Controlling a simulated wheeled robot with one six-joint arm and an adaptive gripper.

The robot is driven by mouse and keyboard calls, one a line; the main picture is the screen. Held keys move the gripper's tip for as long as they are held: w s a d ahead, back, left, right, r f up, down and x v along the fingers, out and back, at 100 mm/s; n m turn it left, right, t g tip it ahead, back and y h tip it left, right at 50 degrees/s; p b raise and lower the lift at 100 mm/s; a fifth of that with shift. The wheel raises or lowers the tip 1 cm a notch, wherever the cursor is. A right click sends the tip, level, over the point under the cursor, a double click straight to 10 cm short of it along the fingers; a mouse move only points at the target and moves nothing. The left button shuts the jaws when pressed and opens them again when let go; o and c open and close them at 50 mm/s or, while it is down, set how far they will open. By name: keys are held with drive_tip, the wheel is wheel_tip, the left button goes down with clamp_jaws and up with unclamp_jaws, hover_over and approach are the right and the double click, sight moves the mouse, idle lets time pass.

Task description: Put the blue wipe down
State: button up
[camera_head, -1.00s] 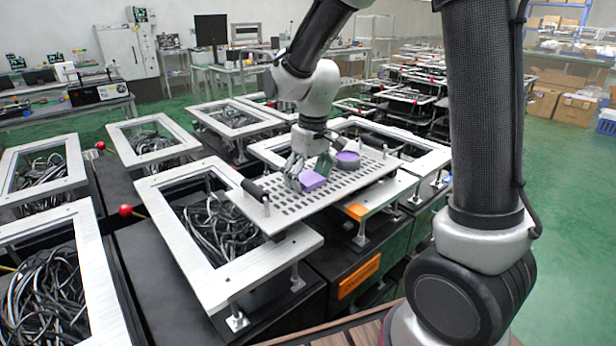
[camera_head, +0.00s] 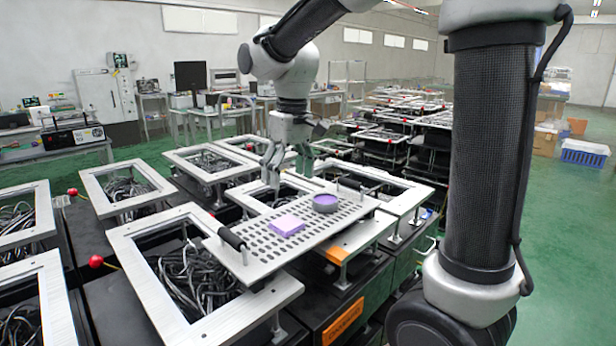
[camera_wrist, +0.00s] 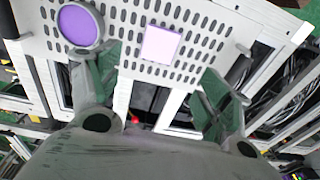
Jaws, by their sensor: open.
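A small square wipe, lilac in these pictures (camera_head: 286,226), lies flat on the perforated metal plate (camera_head: 262,262). It also shows in the wrist view (camera_wrist: 160,44). A round dark container with a purple top (camera_head: 326,203) stands on the plate to the right of the wipe, and at the upper left in the wrist view (camera_wrist: 80,26). My gripper (camera_head: 290,178) is above and behind the wipe, clear of it. In the wrist view its two green-padded fingers (camera_wrist: 160,85) are spread wide with nothing between them.
The plate has a black handle (camera_head: 231,238) at its left end and another at its far right. It rests across silver frames (camera_head: 123,246) with black cables inside. Red knobs (camera_head: 96,262) stick out between the frames.

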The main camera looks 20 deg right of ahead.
drive_tip(key=s+d+m+t, duration=0.2)
drive_tip(key=s+d, duration=0.5)
drive_tip(key=s, duration=0.3)
drive_tip(key=s+d+m+t, duration=0.1)
drive_tip(key=s+d+m, duration=0.1)
drive_tip(key=s+d, duration=0.5)
drive_tip(key=s, duration=0.3)
drive_tip(key=shift+s+r+t+h, duration=0.2)
drive_tip(key=shift+s+t+h, duration=0.1)
drive_tip(key=shift+t, duration=0.1)
drive_tip(key=shift+o, duration=0.6)
drive_tip(key=shift+d, duration=0.1)
